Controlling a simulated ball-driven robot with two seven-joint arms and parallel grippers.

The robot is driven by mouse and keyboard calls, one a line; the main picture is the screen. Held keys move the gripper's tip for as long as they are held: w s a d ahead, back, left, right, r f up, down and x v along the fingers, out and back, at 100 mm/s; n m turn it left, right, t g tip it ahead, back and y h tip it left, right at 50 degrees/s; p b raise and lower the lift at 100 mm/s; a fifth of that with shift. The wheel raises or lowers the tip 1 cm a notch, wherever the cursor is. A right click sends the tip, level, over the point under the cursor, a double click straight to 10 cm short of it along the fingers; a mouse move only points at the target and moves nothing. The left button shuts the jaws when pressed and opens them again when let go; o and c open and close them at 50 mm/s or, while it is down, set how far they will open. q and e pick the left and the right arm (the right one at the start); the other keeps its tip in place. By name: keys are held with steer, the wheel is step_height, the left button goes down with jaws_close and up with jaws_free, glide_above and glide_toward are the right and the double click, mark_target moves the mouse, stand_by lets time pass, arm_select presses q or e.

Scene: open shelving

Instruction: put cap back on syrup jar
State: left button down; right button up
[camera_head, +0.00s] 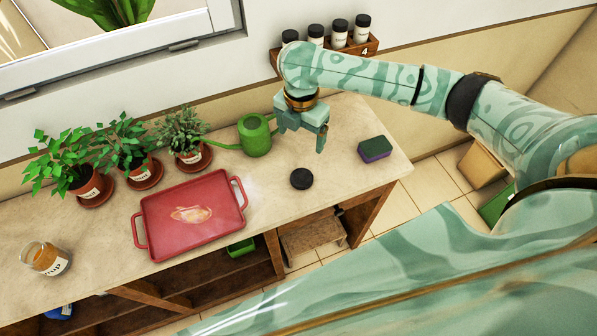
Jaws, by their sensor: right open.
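The syrup jar (47,258) stands at the left end of the counter. It is clear, holds amber syrup, carries a white label, and has no cap on it. A round black cap (301,179) lies flat on the counter, right of the red tray. My right gripper (303,142) hangs above the counter, behind the cap and apart from it, next to the green watering can. It is open, with nothing seen between its fingers. My left gripper is not in view.
A red tray (141,225) lies between jar and cap. Several potted plants (133,162) line the back. A green watering can (254,136) stands beside my gripper. A green and purple sponge (375,149) lies to the right. A wall rack (366,47) holds several spice jars.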

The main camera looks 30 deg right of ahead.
steer(key=shift+s, duration=0.2)
steer(key=b, duration=0.4)
glide_above(303, 176)
steer(key=f, duration=1)
steer(key=shift+w+a, duration=0.2)
steer(key=shift+f, duration=0.55)
steer(key=f+b, duration=0.1)
steer(key=f, duration=0.4)
steer(key=shift+s+d+f+b, duration=0.15)
steer(key=shift+s+d+b, duration=0.05)
steer(key=shift+b, duration=0.2)
steer(key=c, duration=1)
